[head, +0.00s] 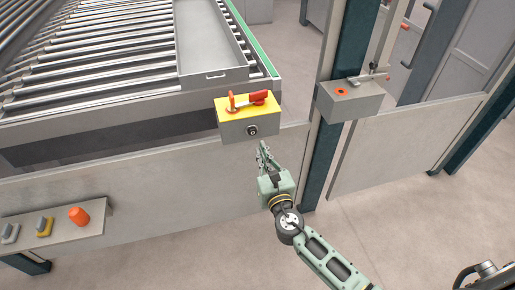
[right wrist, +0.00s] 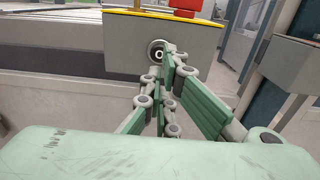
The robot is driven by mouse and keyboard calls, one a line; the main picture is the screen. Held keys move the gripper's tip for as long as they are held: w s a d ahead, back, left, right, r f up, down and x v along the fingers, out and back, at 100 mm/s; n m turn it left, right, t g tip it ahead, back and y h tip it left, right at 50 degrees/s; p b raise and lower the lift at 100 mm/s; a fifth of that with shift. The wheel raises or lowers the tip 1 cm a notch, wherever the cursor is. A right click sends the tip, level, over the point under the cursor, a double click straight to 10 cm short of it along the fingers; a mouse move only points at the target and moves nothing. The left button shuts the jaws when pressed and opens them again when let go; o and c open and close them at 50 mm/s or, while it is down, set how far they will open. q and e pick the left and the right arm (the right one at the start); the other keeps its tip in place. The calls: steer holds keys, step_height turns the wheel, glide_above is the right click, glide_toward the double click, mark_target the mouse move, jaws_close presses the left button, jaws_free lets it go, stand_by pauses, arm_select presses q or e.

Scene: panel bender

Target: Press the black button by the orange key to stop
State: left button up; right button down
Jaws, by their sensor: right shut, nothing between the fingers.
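The black button (head: 252,130) is a small round button with a light ring on the front face of a grey box with a yellow top (head: 262,106). An orange key (head: 232,103) and a red handle (head: 258,97) sit on that top. My right gripper (head: 262,147) is shut and empty, just below and in front of the button. In the right wrist view the button (right wrist: 157,52) shows just beyond the fingertips (right wrist: 166,62), which partly overlap it. I cannot tell whether they touch.
A roller conveyor (head: 90,75) with a grey tray (head: 212,72) lies behind the box. A shelf with an orange knob (head: 79,216) is at lower left. Another grey box (head: 350,100) is mounted on a dark post (head: 325,150) to the right. Open floor lies below.

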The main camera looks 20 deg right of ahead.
arm_select(q)
steer(key=shift+w+d+f+b, duration=0.2)
steer(key=shift+w+f+b, duration=0.05)
steer(key=shift+w, duration=0.2)
steer(key=shift+w+d+f+b, duration=0.2)
steer(key=shift+w+f, duration=0.05)
steer(key=shift+w, duration=0.15)
arm_select(e)
steer(key=s, duration=0.5)
steer(key=shift+s, duration=0.4)
arm_select(q)
steer(key=shift+w, duration=0.4)
arm_select(e)
steer(key=c, duration=2.5)
jaws_free()
steer(key=shift+c, duration=0.2)
